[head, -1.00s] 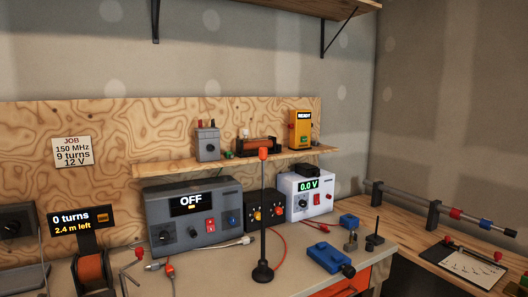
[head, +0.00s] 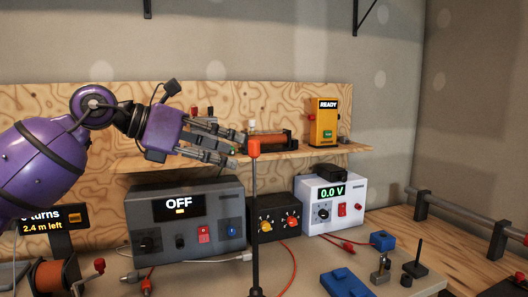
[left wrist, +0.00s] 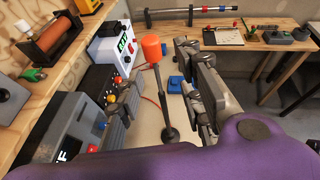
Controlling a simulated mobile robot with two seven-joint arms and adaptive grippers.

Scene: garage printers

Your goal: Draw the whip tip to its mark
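The whip (head: 254,215) is a thin black upright rod with an orange-red tip (head: 254,148), standing on the bench in front of the instruments. It also shows in the left wrist view, with its orange tip (left wrist: 152,48) and black base (left wrist: 169,134). My left gripper (head: 239,147) reaches in from the left at tip height, its fingers pointing right toward the tip. In the left wrist view my left gripper (left wrist: 158,75) has its fingers spread apart, with the whip showing between them. I cannot tell any contact. My right gripper is not in view.
Behind the whip stand a grey box reading OFF (head: 186,217), a black knob box (head: 274,219) and a white supply reading 0.0 V (head: 329,205). A wooden shelf (head: 345,150) holds an orange READY device (head: 323,122). A blue block (head: 343,283) lies to the right.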

